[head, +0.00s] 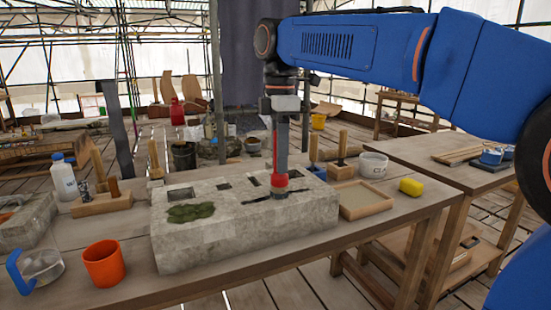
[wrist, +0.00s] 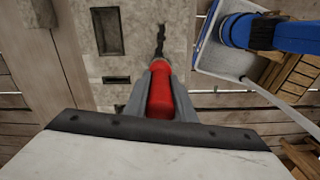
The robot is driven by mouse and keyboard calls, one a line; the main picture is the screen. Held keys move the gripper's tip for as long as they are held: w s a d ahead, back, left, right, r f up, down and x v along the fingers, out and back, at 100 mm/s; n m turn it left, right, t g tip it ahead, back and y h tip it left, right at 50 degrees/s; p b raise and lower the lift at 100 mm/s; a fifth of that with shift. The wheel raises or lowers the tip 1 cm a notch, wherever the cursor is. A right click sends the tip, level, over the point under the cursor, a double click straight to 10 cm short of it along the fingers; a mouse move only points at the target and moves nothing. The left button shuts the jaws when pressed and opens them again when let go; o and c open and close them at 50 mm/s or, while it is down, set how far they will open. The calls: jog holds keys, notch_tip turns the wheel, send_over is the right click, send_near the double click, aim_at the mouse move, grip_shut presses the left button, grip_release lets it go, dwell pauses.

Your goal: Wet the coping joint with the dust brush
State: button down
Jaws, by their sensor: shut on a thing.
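The pale stone coping block (head: 235,230) lies on the wooden bench, with several rectangular pockets in its top. A thin dark jagged line (head: 262,199), which looks like the joint, runs across the top near its right end. My gripper (head: 281,172) points down over that end, shut on a red-handled tool (head: 280,184). The red handle (wrist: 160,92) also shows between the fingers in the wrist view. Its lower end is at or just above the stone near the dark line; I cannot tell if it touches. Its bristles are not clear, so I cannot confirm it is the dust brush.
Green moss (head: 190,212) lies on the block's left part. An orange cup (head: 104,263) and a clear jug (head: 42,266) stand at the front left. A shallow tray (head: 362,201), white tub (head: 373,164) and yellow sponge (head: 411,187) are on the right. Upright tools stand behind.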

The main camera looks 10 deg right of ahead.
jog(key=shift+w+d, duration=0.15)
jog(key=shift+d, duration=0.35)
jog(key=shift+w+d, duration=0.2)
jog(key=shift+d, duration=0.5)
jog(key=shift+w+d, duration=0.2)
jog(key=shift+d, duration=0.5)
jog(key=shift+d, duration=0.15)
jog(key=shift+w+d+f, duration=0.1)
jog(key=shift+w+d, duration=0.1)
jog(key=shift+d, duration=0.45)
jog(key=shift+w+d, duration=0.2)
jog(key=shift+d, duration=0.45)
notch_tip(320, 180, up, 7)
dwell(0.3)
